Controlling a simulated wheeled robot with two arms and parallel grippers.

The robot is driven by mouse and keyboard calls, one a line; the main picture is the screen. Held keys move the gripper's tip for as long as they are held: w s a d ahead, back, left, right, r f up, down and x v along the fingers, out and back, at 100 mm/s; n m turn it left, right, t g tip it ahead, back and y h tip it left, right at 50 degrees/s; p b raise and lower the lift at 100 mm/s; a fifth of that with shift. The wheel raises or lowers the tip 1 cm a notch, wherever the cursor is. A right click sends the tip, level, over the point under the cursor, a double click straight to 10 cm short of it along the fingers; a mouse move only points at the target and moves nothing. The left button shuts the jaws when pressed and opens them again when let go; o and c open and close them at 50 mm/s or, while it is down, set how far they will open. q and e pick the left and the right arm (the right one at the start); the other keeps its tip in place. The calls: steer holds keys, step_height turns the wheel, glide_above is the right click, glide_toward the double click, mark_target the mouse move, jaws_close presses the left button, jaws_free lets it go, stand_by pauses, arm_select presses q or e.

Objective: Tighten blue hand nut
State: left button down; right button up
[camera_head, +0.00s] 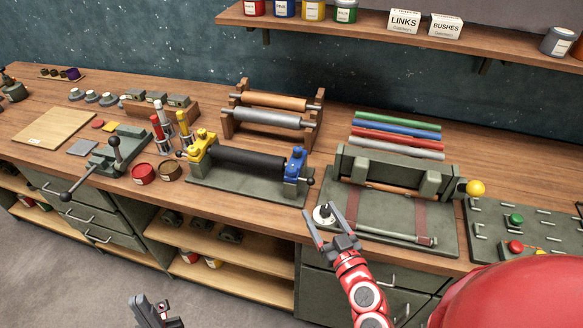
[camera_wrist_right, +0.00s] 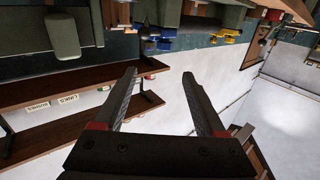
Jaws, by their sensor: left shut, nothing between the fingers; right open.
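A black roller (camera_head: 248,158) lies across a grey-green stand between a yellow end block (camera_head: 200,147) and a blue end block (camera_head: 296,162). The blue end carries a small dark knob at its right side; I cannot tell which blue part is the hand nut. In the right wrist view the blue part (camera_wrist_right: 157,40) and the yellow part (camera_wrist_right: 226,36) show near the top. My right gripper (camera_head: 331,216) is open and empty, in front of and right of the blue end, apart from it. My left gripper (camera_head: 147,303) is shut and empty, low in front of the bench.
A flat press (camera_head: 390,237) with straps stands right of the roller stand, close to my right gripper. A rack with rollers (camera_head: 270,118) stands behind. A vise (camera_head: 118,150) and red and brown tins are at left. A panel with red and green buttons (camera_head: 530,225) is at right.

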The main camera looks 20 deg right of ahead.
mark_target(294, 172)
steer(key=shift+n+y, duration=0.3)
steer(key=w+p, duration=0.2)
steer(key=w, duration=0.3)
steer(key=w+a+p, duration=0.1)
steer(key=w+p, duration=0.1)
steer(key=w, duration=0.3)
steer(key=w+a+p, duration=0.1)
steer(key=w+p, duration=0.1)
steer(key=w, duration=0.3)
steer(key=shift+w+r, duration=0.25)
steer(key=shift+r, duration=0.05)
steer(key=shift+w+f, duration=0.1)
steer(key=shift+w, duration=0.75)
jaws_close()
